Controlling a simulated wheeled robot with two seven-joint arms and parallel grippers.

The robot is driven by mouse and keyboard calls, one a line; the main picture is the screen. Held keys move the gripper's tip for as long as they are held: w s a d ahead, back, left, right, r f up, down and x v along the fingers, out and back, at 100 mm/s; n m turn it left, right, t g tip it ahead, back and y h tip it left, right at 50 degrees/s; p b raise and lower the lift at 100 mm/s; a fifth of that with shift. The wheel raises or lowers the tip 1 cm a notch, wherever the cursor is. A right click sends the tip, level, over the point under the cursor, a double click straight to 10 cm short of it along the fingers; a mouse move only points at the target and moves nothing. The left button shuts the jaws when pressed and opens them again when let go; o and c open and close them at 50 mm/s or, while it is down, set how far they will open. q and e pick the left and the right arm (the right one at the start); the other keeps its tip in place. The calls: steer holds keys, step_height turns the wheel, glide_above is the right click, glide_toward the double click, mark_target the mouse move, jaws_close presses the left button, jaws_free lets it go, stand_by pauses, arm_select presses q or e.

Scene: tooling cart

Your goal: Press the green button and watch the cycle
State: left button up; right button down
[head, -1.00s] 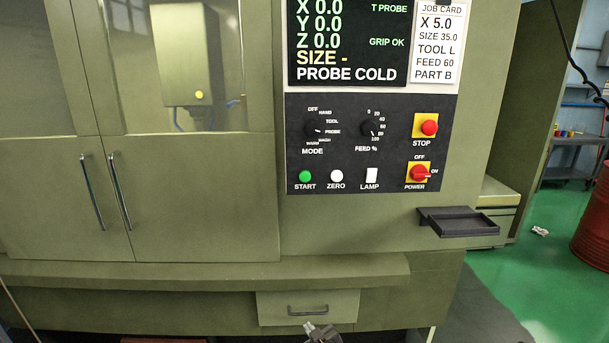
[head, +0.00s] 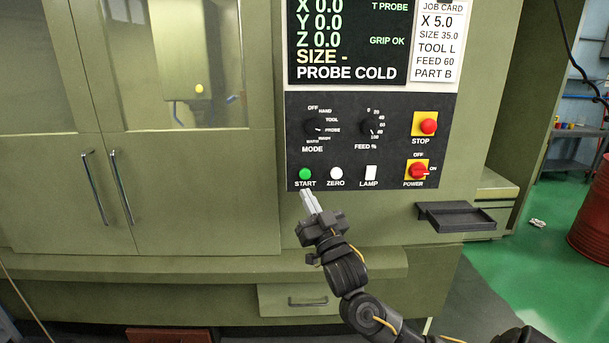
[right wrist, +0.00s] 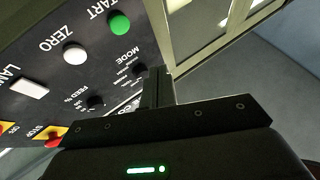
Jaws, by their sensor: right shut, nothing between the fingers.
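The green START button (head: 305,174) is at the lower left of the black control panel (head: 390,150). It also shows in the right wrist view (right wrist: 120,23), at the top. My right gripper (head: 306,194) is shut and empty, its fingertips just below the START button in the head view. In the right wrist view the fingers (right wrist: 157,85) show dark near the middle, and the button stands clear of them there. I cannot tell the exact gap to the panel. The screen (head: 345,45) reads "PROBE COLD", "GRIP OK" and "SIZE -". My left gripper is not in view.
Beside START are a white ZERO button (head: 336,174) and a white LAMP switch (head: 371,173). A red STOP button (head: 428,126) and a red POWER switch (head: 418,171) are at the right. A black tray (head: 455,216) juts out below. Machine doors (head: 60,190) are closed at left.

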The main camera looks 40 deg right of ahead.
steer(key=shift+w+d, duration=0.1)
steer(key=shift+w, duration=0.05)
steer(key=b, duration=0.2)
glide_toward(303, 171)
steer(key=w+r, duration=0.3)
steer(key=shift+w, duration=0.8)
steer(key=shift+w+d+r, duration=0.1)
steer(key=shift+d, duration=0.05)
stand_by(1.4)
steer(key=shift+w+d, duration=0.15)
steer(key=shift+w, duration=0.05)
steer(key=shift+w+d, duration=0.1)
steer(key=shift+w, duration=0.05)
stand_by(0.6)
steer(key=shift+w+d+r, duration=0.15)
steer(key=shift+w+d, duration=0.1)
steer(key=shift+d, duration=0.05)
stand_by(0.9)
